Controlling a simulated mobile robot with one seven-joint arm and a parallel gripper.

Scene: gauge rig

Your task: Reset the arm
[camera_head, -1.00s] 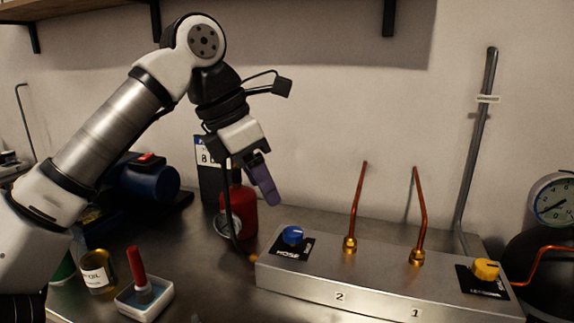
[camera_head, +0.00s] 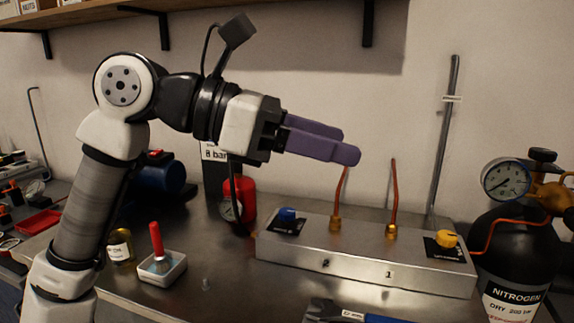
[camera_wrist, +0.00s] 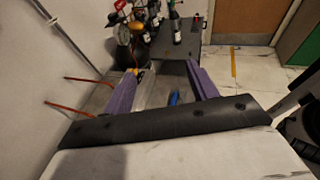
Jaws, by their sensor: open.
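My gripper (camera_head: 350,146) is raised above the bench in the head view, its purple fingers pointing right and slightly down. It is empty. In the wrist view the two purple fingers (camera_wrist: 162,82) stand apart with a gap between them. The fingers are above and in front of the metal manifold box (camera_head: 350,255), near the top of the left copper tube (camera_head: 339,200). Whether they touch the tube cannot be told for sure. My arm rises from the lower left.
The box carries a blue knob (camera_head: 287,215), a yellow knob (camera_head: 446,239) and a right copper tube (camera_head: 393,195). A black nitrogen cylinder (camera_head: 515,250) with a gauge stands right. A white dish (camera_head: 162,270) with a red-handled tool and a red bottle (camera_head: 246,196) stand left.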

